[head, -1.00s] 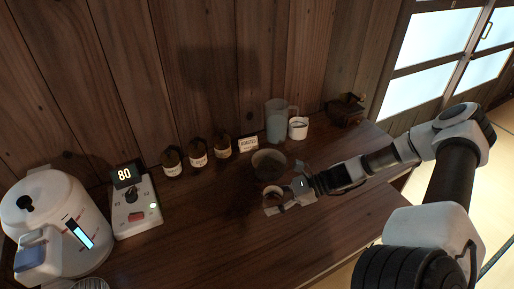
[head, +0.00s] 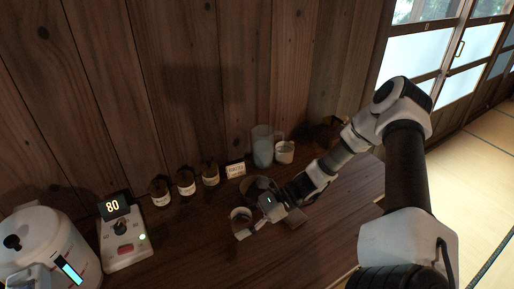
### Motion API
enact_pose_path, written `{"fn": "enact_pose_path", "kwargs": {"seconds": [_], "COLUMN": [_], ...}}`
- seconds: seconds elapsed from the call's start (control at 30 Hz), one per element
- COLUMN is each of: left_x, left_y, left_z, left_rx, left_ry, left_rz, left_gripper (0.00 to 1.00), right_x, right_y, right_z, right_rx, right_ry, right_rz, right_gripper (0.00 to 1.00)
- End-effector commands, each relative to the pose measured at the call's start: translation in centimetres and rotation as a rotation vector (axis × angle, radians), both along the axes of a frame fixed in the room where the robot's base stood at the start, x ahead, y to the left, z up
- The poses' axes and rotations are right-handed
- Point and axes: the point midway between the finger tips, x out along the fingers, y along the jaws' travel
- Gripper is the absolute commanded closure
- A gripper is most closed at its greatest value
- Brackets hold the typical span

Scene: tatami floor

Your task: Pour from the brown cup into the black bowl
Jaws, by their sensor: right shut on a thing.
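The brown cup (head: 241,214) is held at the end of my right arm, in the middle of the head view. My right gripper (head: 246,225) is shut on it. The cup looks close to upright, and its rim faces up toward the camera. The black bowl (head: 262,183) is just behind and to the right of the cup, partly hidden by my right gripper and wrist. I cannot tell whether cup and bowl touch. The cup's contents are too dark to make out. My left gripper is not in view.
A white kettle (head: 40,250) and a scale reading 80 (head: 124,245) stand at the left. The front of the wooden counter (head: 200,262) is clear.

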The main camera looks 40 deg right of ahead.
Motion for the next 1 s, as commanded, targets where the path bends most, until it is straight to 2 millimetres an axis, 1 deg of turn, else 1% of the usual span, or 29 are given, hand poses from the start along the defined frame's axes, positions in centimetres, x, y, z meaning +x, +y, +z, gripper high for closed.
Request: {"fn": "enact_pose_path", "kwargs": {"seconds": [0.03, 0.1, 0.2, 0.3, 0.5, 0.63, 0.77, 0.87, 1.0], "left_x": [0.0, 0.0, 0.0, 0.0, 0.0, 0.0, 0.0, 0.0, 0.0], "left_y": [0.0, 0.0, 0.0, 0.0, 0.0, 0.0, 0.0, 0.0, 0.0], "left_z": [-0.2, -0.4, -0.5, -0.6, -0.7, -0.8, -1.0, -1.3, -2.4], "left_rx": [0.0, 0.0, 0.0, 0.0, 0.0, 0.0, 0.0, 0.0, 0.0], "left_ry": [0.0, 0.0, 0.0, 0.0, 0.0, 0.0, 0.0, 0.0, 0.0], "left_rz": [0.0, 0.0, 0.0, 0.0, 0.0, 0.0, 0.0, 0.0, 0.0], "left_gripper": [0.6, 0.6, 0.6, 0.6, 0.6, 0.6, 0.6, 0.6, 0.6], "right_x": [0.3, 0.8, 1.2, 1.4, 1.7, 2.0, 2.6, 3.5, 5.2], "right_y": [1.9, 4.3, 7.1, 9.1, 11.7, 12.7, 13.1, 12.7, 11.1], "right_z": [0.6, 1.5, 2.4, 2.9, 3.3, 3.3, 3.1, 2.7, 1.6], "right_rx": [-0.002, -0.004, -0.004, -0.004, -0.005, -0.004, -0.006, -0.005, -0.006], "right_ry": [0.003, 0.003, 0.002, 0.0, -0.001, -0.004, -0.004, -0.005, -0.008], "right_rz": [0.019, 0.026, 0.019, 0.001, -0.047, -0.089, -0.146, -0.209, -0.324], "right_gripper": [0.85, 0.85, 0.85, 0.85, 0.85, 0.85, 0.85, 0.85, 0.85]}}
